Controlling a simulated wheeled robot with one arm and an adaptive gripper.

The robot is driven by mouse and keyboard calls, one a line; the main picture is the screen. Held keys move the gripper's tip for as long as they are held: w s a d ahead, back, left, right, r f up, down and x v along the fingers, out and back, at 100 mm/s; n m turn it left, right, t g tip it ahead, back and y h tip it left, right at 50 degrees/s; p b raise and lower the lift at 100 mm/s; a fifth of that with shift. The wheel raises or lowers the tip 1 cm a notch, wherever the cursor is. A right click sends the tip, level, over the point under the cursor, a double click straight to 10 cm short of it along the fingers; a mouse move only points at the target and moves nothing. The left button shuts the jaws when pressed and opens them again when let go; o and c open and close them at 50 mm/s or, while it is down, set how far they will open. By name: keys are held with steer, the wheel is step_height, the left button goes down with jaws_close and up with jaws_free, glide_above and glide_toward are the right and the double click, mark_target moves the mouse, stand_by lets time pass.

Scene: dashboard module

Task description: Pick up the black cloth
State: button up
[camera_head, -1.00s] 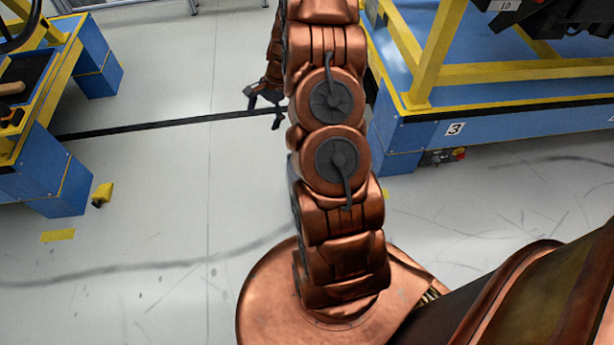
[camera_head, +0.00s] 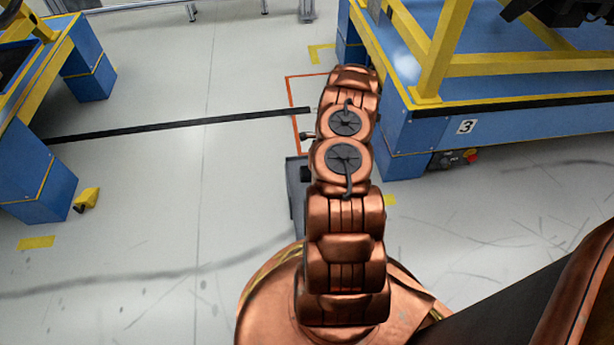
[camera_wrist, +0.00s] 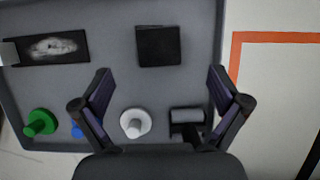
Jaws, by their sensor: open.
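In the wrist view a flat black square (camera_wrist: 158,46), which looks like the folded black cloth, lies in a grey tray (camera_wrist: 205,20). My gripper (camera_wrist: 160,84) is open and empty, with its two fingers apart above the tray. In the picture, the black square lies between and just beyond the fingertips, apart from both. In the head view my gripper and the black square are hidden behind my arm. Only the left edge of a dark grey tray (camera_head: 294,190) shows there.
The tray also holds a dark rectangle with a whitish patch (camera_wrist: 52,47), a green knob-like part (camera_wrist: 40,122), a white one (camera_wrist: 135,123), a partly hidden blue one (camera_wrist: 80,129) and a dark cylinder-like part (camera_wrist: 187,118). A blue-and-yellow stand (camera_head: 405,130) is close on the right. Open floor lies left.

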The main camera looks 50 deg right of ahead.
steer(key=shift+a+b+x, duration=0.15)
steer(key=shift+b+x, duration=0.75)
steer(key=shift+x, duration=0.9)
steer(key=shift+a+b+x, duration=0.15)
steer(key=shift+b+x, duration=0.75)
steer(key=shift+x, duration=0.85)
steer(key=shift+s+r, duration=0.1)
steer(key=c, duration=1.1)
